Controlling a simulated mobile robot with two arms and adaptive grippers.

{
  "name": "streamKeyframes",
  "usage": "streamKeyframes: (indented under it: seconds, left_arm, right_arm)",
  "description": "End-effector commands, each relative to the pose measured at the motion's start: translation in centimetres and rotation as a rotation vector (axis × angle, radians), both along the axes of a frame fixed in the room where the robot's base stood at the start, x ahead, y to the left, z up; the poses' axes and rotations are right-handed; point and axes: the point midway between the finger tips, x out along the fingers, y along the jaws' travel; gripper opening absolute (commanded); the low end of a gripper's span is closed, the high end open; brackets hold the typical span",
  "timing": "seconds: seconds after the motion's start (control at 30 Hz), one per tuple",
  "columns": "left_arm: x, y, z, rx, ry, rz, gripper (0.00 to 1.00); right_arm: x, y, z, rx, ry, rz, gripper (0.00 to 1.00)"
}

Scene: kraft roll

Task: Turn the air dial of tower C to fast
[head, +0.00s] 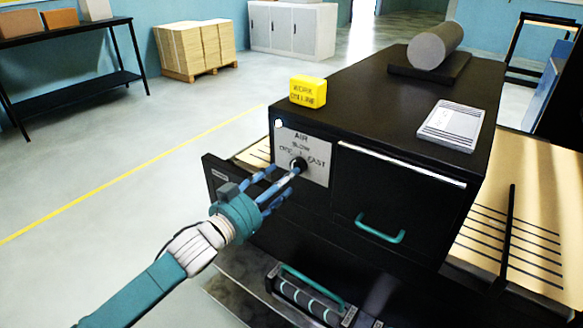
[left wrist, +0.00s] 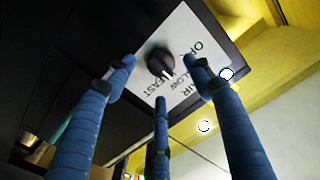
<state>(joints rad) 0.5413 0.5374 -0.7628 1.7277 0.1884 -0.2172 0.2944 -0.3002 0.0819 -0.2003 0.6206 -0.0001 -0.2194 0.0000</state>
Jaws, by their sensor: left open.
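The air dial (head: 298,164) is a black knob on a white plate (head: 318,171) marked AIR, OFF, SLOW and FAST, on the front of a black tower (head: 345,195). I see no tower letter. In the left wrist view the dial (left wrist: 160,62) has a white mark pointing roughly between SLOW and FAST. My left gripper (head: 283,180) is in front of the dial, its blue fingers spread and open. In the left wrist view the left gripper (left wrist: 160,85) has its fingertips around the dial, with visible gaps. My right gripper is out of view.
A yellow block (head: 308,91), a paper pad (head: 451,125) and a grey roll (head: 434,46) on a dark base are on the tower top. A teal handle (head: 380,229) sticks out right of the plate. Open floor (head: 130,150) lies to the left.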

Motion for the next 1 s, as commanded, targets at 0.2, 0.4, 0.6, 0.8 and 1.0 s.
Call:
streamKeyframes:
  seconds: [0.2,0.4,0.6,0.8,1.0]
  left_arm:
    - [2.7,-2.0,0.2,0.000,0.000,0.000,0.53]
    - [3.7,-2.6,0.0,0.001,0.000,0.001,0.53]
    - [3.7,-2.7,0.0,0.001,-0.001,0.000,0.53]
    - [3.7,-2.7,-0.1,0.001,0.000,0.000,0.27]
    - [3.7,-2.6,-0.2,0.002,0.001,0.001,0.08]
  right_arm:
    - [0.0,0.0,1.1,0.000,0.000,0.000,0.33]
    - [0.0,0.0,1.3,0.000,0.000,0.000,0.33]
    - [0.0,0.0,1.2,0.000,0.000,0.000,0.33]
    - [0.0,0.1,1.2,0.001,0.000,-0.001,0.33]
    - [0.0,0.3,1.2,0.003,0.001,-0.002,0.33]
